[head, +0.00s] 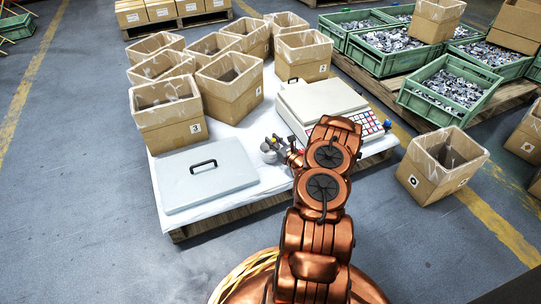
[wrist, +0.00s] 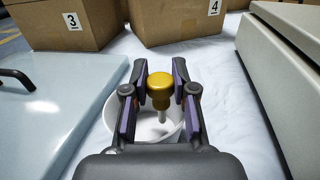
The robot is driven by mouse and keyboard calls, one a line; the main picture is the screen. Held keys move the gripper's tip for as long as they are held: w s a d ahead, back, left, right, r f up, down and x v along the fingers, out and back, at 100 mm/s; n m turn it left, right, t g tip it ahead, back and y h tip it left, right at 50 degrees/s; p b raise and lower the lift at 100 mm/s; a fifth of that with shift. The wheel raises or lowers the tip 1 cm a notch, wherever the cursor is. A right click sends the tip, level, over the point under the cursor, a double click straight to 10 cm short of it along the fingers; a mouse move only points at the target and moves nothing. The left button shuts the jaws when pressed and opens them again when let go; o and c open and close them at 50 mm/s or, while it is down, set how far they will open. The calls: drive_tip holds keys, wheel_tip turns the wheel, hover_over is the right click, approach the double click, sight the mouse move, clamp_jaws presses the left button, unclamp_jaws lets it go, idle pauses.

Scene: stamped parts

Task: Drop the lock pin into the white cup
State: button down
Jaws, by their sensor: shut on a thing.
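In the wrist view, my gripper (wrist: 161,78) is shut on the lock pin (wrist: 159,90), which has a yellow knob and a thin metal shank pointing down. The white cup (wrist: 174,134) stands below and behind the fingers, its rim partly hidden by them. The shank appears over the cup's opening; how far down its tip reaches is hard to tell. In the head view, my gripper (head: 279,146) is small near the middle of the table, and the pin and cup are too small or covered to make out clearly.
A grey lidded case (head: 205,175) lies left of the gripper and a scale with a keypad (head: 322,105) stands right. Several open cardboard boxes (head: 170,128) stand behind. White sheeting (head: 235,135) covers the table. Green crates of metal parts (head: 452,90) are at far right.

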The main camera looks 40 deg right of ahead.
drive_tip(key=c, duration=0.8)
unclamp_jaws()
drive_tip(key=shift+c, duration=0.2)
drive_tip(key=s, duration=0.4)
drive_tip(key=s+a, duration=0.1)
drive_tip(key=s, duration=0.7)
drive_tip(key=shift+a, duration=0.35)
